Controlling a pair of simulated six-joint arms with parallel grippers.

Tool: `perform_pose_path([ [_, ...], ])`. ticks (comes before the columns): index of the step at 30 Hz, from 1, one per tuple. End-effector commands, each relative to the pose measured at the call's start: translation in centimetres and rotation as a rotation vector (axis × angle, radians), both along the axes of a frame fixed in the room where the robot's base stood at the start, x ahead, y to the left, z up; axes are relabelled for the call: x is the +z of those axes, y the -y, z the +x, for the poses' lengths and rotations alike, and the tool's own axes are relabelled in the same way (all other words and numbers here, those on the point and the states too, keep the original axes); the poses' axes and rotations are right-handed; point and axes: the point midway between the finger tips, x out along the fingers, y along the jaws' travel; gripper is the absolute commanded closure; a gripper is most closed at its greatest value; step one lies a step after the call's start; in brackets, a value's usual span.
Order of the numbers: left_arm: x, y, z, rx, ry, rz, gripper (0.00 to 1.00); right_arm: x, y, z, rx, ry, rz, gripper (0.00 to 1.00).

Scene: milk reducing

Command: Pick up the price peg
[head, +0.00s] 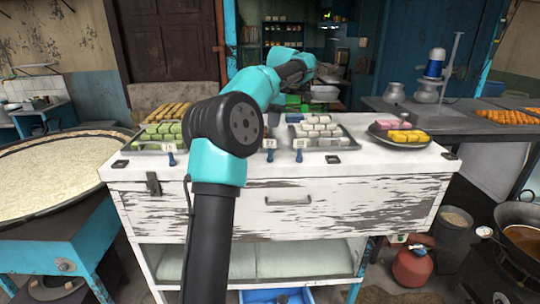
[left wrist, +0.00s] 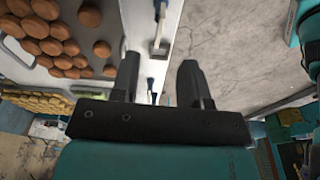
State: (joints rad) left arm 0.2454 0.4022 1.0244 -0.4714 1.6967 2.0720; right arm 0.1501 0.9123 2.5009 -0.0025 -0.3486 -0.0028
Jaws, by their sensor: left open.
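The left gripper is open and empty. In the head view its fingers cannot be made out past my raised arm. My right gripper is not in view.
The white counter (head: 375,165) holds trays of sweets, including white blocks (head: 318,130) and a plate of yellow and pink pieces (head: 403,136). A wide pan (head: 60,165) stands at left. In the left wrist view, round brown sweets (left wrist: 52,30) lie beside the gripper.

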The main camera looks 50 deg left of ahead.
Motion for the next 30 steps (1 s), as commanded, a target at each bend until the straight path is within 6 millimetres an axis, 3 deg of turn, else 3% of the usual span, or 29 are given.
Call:
perform_pose_path([
  [9,-4.2,-0.5,-0.5,0.0,-0.002,-0.001,0.58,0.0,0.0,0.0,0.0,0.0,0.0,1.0],
  [23,-4.9,-0.6,-0.5,0.001,-0.001,-0.001,0.58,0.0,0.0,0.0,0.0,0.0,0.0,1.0],
  [30,-7.7,-0.9,-0.9,0.001,-0.003,-0.001,0.58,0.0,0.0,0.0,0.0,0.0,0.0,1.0],
])
